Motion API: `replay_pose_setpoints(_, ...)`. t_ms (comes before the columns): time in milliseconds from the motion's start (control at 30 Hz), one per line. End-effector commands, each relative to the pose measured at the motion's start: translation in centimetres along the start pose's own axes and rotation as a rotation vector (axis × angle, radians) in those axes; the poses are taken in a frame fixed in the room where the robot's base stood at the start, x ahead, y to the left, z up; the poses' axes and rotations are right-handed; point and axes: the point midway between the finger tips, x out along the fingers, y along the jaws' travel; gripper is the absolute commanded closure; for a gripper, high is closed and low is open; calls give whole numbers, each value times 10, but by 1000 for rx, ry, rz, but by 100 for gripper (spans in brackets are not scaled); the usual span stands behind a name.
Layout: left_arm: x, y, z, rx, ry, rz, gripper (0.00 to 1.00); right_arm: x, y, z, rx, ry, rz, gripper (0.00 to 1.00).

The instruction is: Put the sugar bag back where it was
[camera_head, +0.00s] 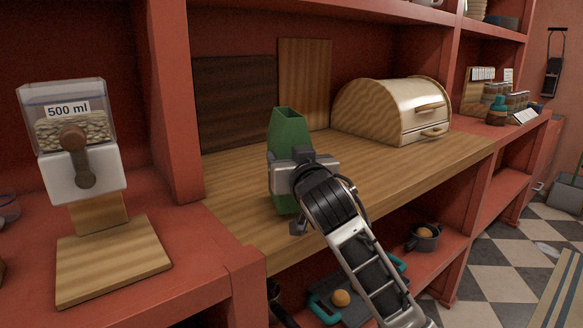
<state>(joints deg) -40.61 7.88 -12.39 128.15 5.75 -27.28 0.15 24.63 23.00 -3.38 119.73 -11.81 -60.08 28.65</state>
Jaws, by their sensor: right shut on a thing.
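A green bag (289,131), the only thing here that looks like the sugar bag, stands upright at the middle of the view, by the front edge of the wooden counter (390,172). My right gripper (285,178) is shut on it from the front, around its middle. The gripper hides the bag's midsection. The bag's lower end shows below the jaws; I cannot tell whether it touches the counter. My left gripper is not in view.
A 500 ml dispenser (85,170) stands on the left. A wooden bread box (395,108) sits at the counter's back right, and two boards (305,83) lean on the back wall. The counter between bag and bread box is clear.

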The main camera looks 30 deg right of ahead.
Motion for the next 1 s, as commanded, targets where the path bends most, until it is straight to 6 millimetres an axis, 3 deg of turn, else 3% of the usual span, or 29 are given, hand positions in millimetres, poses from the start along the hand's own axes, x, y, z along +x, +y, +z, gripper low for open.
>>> replay_pose_setpoints(100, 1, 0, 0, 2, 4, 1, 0, 0, 1, 10, -2, 6, 2, 72)
replay_pose_setpoints(500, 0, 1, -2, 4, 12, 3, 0, 0, 0, 15, 0, 6, 2, 72)
replay_pose_setpoints(533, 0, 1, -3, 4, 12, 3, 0, 0, 0, 15, 0, 1, 2, 33)
replay_pose_setpoints(600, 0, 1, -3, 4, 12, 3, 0, 0, 0, 15, 0, 1, 2, 19)
replay_pose_setpoints(1000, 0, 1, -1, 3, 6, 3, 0, -7, 0, 12, 0, 2, 0, 19)
